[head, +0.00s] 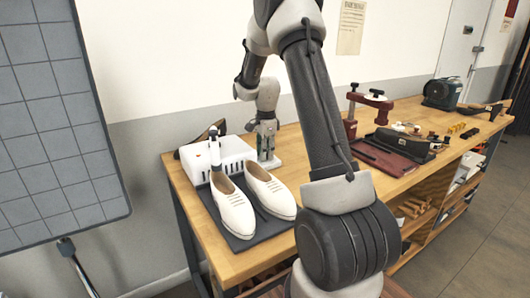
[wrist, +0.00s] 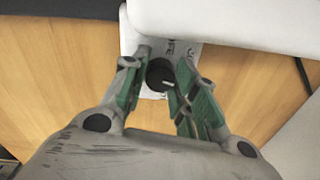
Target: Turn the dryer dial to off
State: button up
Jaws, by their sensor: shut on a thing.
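The shoe dryer is a white box (head: 232,152) at the left end of the wooden bench, with a pair of white shoes (head: 252,195) on a dark mat in front of it. In the head view my gripper (head: 265,145) points down at the dryer's right end and hides the dial.
A dark red clamp stand (head: 368,100) and a dark red base with tools (head: 400,148) stand further right on the bench. A grey gridded panel (head: 50,120) stands left of the bench.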

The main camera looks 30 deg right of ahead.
jog(key=n, duration=0.4)
jog(key=shift+n, duration=0.3)
jog(key=n, duration=0.4)
jog(key=shift+d+n+y, duration=0.1)
jog(key=shift+n+y, duration=0.2)
jog(key=n, duration=0.4)
jog(key=shift+n, duration=2.3)
jog(key=shift+c, duration=0.2)
jog(key=o, duration=1.1)
jog(key=shift+c, duration=0.2)
